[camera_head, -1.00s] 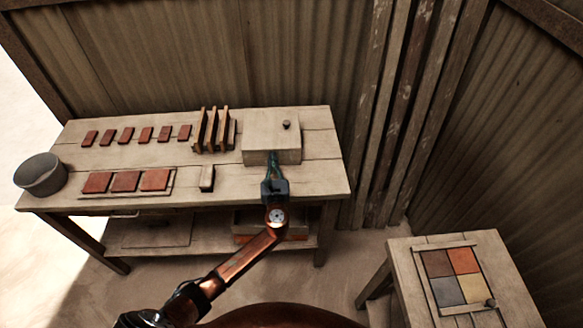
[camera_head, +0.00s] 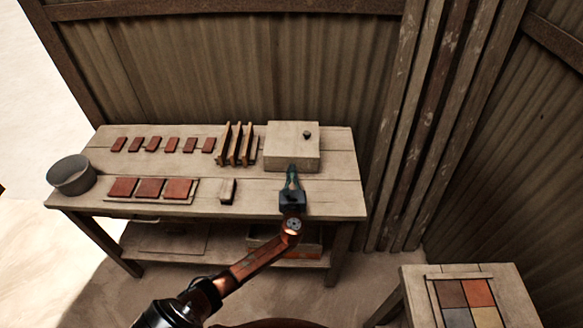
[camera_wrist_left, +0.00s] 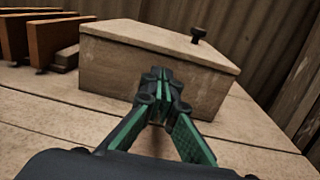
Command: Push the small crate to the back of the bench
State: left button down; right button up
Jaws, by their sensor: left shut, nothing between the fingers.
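The small crate (camera_head: 291,149) is a pale wooden box with a flat lid and a dark knob, upright near the back right of the bench (camera_head: 338,198). In the left wrist view the crate (camera_wrist_left: 120,68) fills the upper middle, its front face towards me. My left gripper (camera_head: 291,168) is shut and empty, with its green-sided fingers pointing at the crate's front face. In the left wrist view the fingertips (camera_wrist_left: 161,75) overlap that face; I cannot tell for certain whether they touch it. My right gripper is not in view.
A slotted wooden rack (camera_head: 238,146) stands close left of the crate. Several red tiles and a small wooden block (camera_head: 228,191) lie farther left. A grey bucket (camera_head: 72,175) sits at the left end. A corrugated wall (camera_head: 240,70) rises behind the bench.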

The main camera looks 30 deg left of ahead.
pick_arm(q)
jog(key=v, duration=0.6)
jog(key=shift+s+a+r+p, duration=0.2)
jog(key=shift+s+p, duration=0.2)
jog(key=shift+s, duration=0.05)
jog(key=v, duration=0.4)
jog(key=shift+w+d, duration=0.1)
jog(key=shift+d, duration=0.15)
jog(key=shift+s+d, duration=0.25)
jog(key=shift+s, duration=0.2)
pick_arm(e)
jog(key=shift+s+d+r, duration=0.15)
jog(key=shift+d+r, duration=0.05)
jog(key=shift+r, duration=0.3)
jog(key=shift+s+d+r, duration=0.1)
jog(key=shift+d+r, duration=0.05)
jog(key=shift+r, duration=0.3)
pick_arm(q)
jog(key=shift+d, duration=0.1)
